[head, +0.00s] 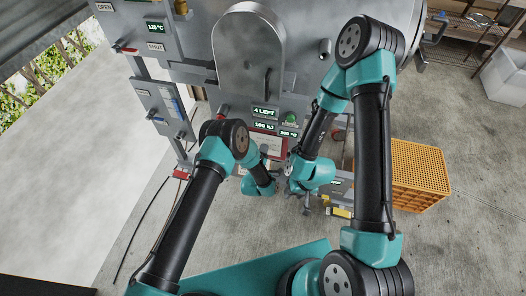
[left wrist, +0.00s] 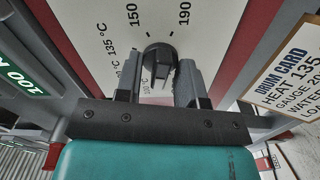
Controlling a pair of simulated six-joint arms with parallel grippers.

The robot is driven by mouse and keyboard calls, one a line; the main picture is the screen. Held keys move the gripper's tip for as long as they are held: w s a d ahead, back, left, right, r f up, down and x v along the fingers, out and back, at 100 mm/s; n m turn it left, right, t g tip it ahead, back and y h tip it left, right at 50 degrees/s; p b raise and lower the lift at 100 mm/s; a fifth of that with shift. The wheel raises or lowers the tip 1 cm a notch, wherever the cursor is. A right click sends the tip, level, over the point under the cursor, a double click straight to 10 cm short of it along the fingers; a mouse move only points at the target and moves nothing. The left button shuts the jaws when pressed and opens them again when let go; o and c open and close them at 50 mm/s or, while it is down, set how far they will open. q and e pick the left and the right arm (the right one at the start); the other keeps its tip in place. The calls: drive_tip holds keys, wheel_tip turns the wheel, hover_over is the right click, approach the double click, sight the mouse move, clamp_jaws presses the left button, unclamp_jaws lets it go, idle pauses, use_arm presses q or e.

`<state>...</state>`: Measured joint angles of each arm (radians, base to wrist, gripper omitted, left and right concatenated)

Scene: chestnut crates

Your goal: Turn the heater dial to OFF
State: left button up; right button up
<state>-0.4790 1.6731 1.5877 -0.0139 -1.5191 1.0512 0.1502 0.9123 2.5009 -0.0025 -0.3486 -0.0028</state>
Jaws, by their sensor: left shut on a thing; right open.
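The heater dial (left wrist: 160,57) is a dark round knob with a raised grip bar, on a white plate with a red border. Marks 190, 150 and 135 °C show around it, with a smaller mark partly hidden by a finger. I see no OFF mark. My left gripper (left wrist: 159,84) is shut on the dial, one finger on either side of it. In the head view the red-bordered dial panel (head: 273,146) is partly covered by my left arm, and the fingers are hard to make out. My right gripper (head: 307,207) is open, lower and to the right, apart from the panel.
A drum card (left wrist: 284,72) reading HEAT 135 hangs right of the dial. Green readouts (head: 265,112) and a green button (head: 291,117) sit above the panel. An orange crate (head: 415,175) stands on the floor at right. My two forearms are close together.

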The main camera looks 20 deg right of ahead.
use_arm(q)
drive_tip(key=n, duration=0.6)
drive_tip(key=shift+n, duration=0.4)
drive_tip(key=o, duration=0.5)
drive_tip(key=shift+o, duration=0.2)
drive_tip(key=v, duration=1.7)
drive_tip(key=shift+s, duration=0.25)
drive_tip(key=shift+a, duration=0.1)
